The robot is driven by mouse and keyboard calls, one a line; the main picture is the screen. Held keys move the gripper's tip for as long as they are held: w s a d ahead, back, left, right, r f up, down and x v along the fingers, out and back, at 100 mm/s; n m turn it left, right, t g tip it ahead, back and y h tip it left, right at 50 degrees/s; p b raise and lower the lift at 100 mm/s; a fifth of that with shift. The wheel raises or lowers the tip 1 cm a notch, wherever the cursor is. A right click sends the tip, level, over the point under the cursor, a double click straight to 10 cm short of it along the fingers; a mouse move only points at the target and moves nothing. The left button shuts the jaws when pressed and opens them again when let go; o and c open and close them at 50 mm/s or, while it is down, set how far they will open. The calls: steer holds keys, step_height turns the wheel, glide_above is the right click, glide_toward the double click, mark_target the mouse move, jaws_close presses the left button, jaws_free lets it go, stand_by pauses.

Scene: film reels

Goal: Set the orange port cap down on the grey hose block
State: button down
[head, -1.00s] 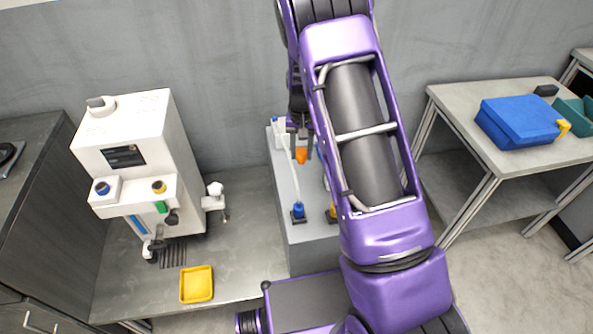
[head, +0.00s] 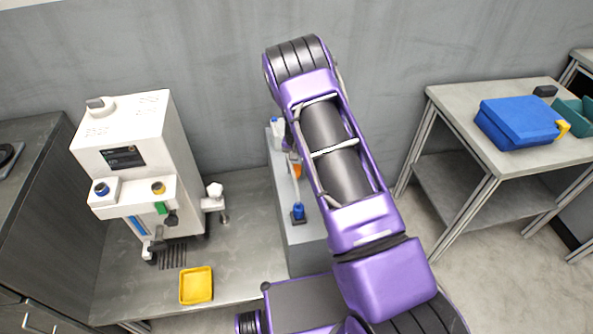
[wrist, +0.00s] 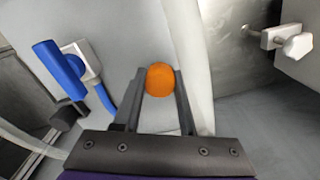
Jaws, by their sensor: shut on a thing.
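The orange port cap (wrist: 160,79) sits between the fingertips of my gripper (wrist: 161,92) in the wrist view. My gripper is shut on it. In the head view a small part of the orange cap (head: 297,171) shows beside my purple arm, which hides most of the gripper. The grey hose block (head: 302,237) stands on the counter below, and its pale surface (wrist: 125,50) lies behind the cap in the wrist view. I cannot tell whether the cap touches the block.
A blue-based fitting (head: 298,212) stands on the block's near end. A blue handle (wrist: 60,69) and blue hose are left in the wrist view. A white machine (head: 130,140) and yellow tray (head: 196,285) are left. A blue case (head: 518,121) lies on the right table.

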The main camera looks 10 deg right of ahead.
mark_target(297, 167)
steer(key=shift+f, duration=0.5)
steer(key=shift+f, duration=0.25)
steer(key=shift+c, duration=2.3)
jaws_free()
steer(key=shift+r, duration=0.1)
step_height(297, 167, up, 12)
steer(key=p, duration=0.1)
steer(key=shift+r, duration=0.15)
